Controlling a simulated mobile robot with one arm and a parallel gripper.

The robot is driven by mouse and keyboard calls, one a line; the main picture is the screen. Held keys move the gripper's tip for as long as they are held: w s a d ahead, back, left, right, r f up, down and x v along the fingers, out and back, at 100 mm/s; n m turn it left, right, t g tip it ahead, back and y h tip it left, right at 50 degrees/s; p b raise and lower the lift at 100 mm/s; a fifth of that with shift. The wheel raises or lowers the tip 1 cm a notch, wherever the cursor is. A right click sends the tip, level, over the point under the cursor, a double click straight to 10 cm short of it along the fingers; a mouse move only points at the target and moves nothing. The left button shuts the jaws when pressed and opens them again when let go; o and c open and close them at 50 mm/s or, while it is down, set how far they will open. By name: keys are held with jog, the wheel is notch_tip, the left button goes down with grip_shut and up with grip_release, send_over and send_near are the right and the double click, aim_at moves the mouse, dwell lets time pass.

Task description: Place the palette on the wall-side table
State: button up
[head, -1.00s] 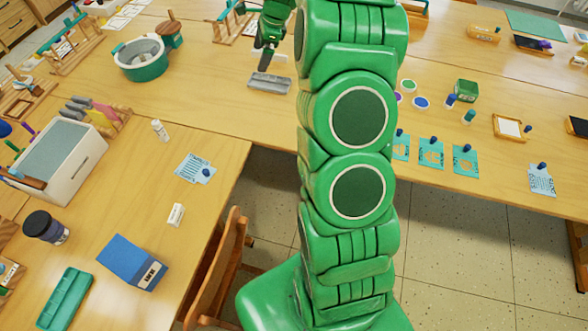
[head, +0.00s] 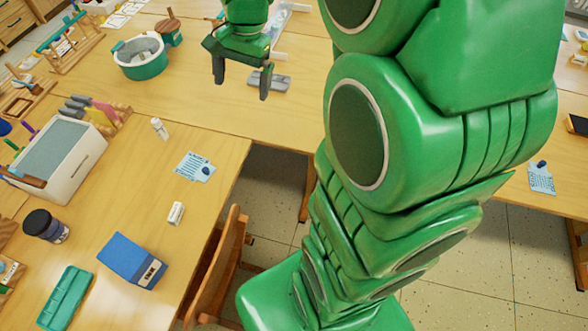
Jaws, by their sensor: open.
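My gripper (head: 242,84) is in the upper middle of the head view, with its two dark fingers spread apart and nothing between them. It points down above the far table (head: 215,110). A teal tray with shallow wells (head: 66,298), which looks like a paint palette, lies on the near left table (head: 95,195) at the lower left, well away from my gripper. A small grey flat piece (head: 282,83) lies on the far table just right of my fingers, partly covered by one finger. I cannot tell which table is the wall-side one.
A blue box (head: 132,260), a dark jar (head: 46,226) and a grey-topped bin (head: 60,160) stand on the near left table. A teal-and-white tub (head: 142,60) stands on the far table. A wooden chair (head: 225,262) is tucked at the near table's edge. My arm covers much of the right side.

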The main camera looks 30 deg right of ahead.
jog(key=s+a+n+g+h, duration=0.1)
jog(key=s+n, duration=0.8)
jog(key=s, duration=1.6)
jog(key=shift+s+a+r+n+h, duration=0.35)
jog(key=shift+s+r+n+h, duration=0.1)
jog(key=shift+h, duration=0.25)
